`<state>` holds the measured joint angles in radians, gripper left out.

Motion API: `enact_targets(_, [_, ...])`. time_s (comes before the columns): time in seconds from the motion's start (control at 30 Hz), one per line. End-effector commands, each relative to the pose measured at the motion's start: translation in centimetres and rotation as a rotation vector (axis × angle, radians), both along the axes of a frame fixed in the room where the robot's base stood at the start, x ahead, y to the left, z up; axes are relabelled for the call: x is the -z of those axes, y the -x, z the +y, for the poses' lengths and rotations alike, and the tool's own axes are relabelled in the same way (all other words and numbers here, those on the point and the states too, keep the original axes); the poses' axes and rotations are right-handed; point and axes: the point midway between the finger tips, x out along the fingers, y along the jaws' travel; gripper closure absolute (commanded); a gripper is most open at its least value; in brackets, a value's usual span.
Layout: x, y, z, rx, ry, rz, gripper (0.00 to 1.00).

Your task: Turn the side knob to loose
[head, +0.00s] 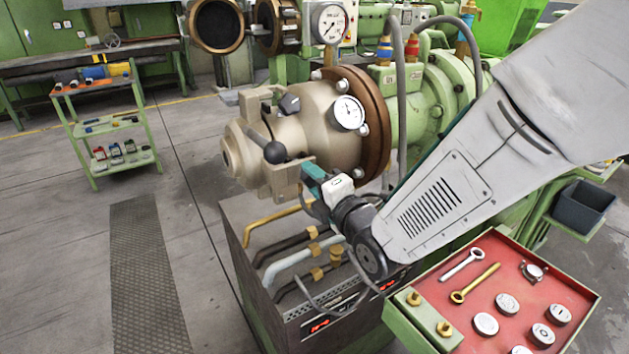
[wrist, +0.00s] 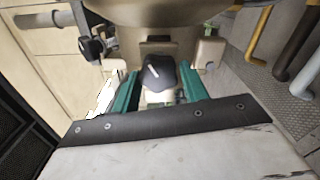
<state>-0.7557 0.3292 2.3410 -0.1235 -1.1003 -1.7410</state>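The side knob (wrist: 158,73) is black with a white pointer line, on the beige extruder head in the wrist view. The line slants toward the upper left. My gripper (wrist: 158,80) is open, with one teal finger on each side of the knob. Narrow gaps show beside the knob, and I see no clear contact. In the head view my gripper (head: 315,180) is at the lower right side of the beige extruder head (head: 310,125). The side knob is hidden there behind the gripper. I cannot read any loose or tight label.
A red tray (head: 470,305) with wrenches and round pieces stands at lower right. Open floor (head: 60,240) lies left, beside a green cart (head: 108,125).

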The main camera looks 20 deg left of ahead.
Motion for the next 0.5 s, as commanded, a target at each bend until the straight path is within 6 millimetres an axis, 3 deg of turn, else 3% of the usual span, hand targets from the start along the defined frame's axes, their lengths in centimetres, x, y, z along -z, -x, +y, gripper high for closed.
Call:
enact_targets(0.07, [0.1,0.1,0.0,-0.001,0.002,0.001,0.37])
enact_targets(0.37, [0.0,0.1,-0.1,0.001,-0.001,0.001,0.37])
enact_targets(0.5, [0.0,1.0,-1.3,0.001,0.0,0.001,0.37])
